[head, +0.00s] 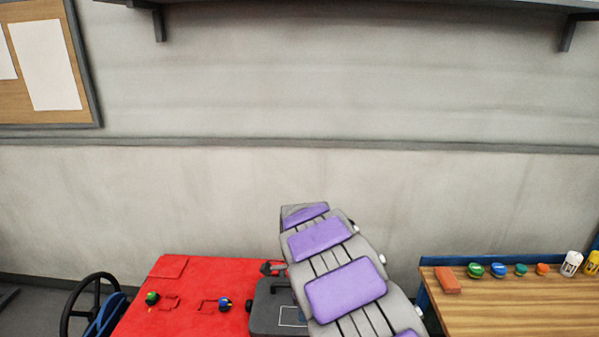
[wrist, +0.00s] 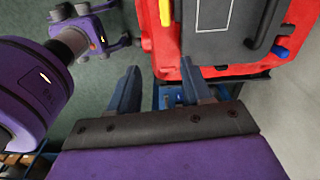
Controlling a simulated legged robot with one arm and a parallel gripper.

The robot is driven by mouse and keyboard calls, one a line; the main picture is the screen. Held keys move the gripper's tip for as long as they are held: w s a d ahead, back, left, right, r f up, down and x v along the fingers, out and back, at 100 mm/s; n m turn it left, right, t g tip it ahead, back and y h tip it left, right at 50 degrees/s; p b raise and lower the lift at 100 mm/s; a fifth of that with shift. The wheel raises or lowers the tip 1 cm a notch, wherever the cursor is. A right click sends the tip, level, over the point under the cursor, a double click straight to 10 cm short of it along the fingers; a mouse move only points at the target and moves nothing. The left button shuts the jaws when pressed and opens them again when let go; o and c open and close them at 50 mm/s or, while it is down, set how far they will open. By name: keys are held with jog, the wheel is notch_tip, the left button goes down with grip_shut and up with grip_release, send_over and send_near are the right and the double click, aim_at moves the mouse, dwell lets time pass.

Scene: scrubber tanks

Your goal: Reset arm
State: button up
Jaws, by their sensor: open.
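My gripper (wrist: 158,68) shows in the wrist view with its two fingers spread apart and nothing between them. Beyond and right of the fingers is a red tank body (wrist: 205,68) with a dark grey panel (wrist: 240,25). In the head view my purple-padded arm reaches up from the bottom right, in front of the red body (head: 190,285) and the dark panel (head: 262,305). I cannot make out the gripper in the head view.
A wooden bench (head: 510,300) at the right holds an orange block (head: 447,280), several coloured caps and two bottles. A black wheel (head: 85,308) stands at the left. A shelf (head: 350,3) and a pinboard (head: 50,65) are on the wall. The wall's middle is bare.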

jog(key=s+d+r+n, duration=0.3)
jog(key=s+d+r, duration=0.2)
jog(key=s, duration=0.3)
jog(key=s+d+r+n, duration=0.3)
jog(key=s+d+r, duration=0.1)
jog(key=s+d, duration=0.25)
jog(key=s+d+n+g, duration=0.1)
jog(key=s+n, duration=1)
jog(key=s, duration=1.3)
jog(key=shift+s+d+g+b, duration=0.35)
jog(key=shift+s+d+g, duration=0.05)
jog(key=shift+d, duration=0.15)
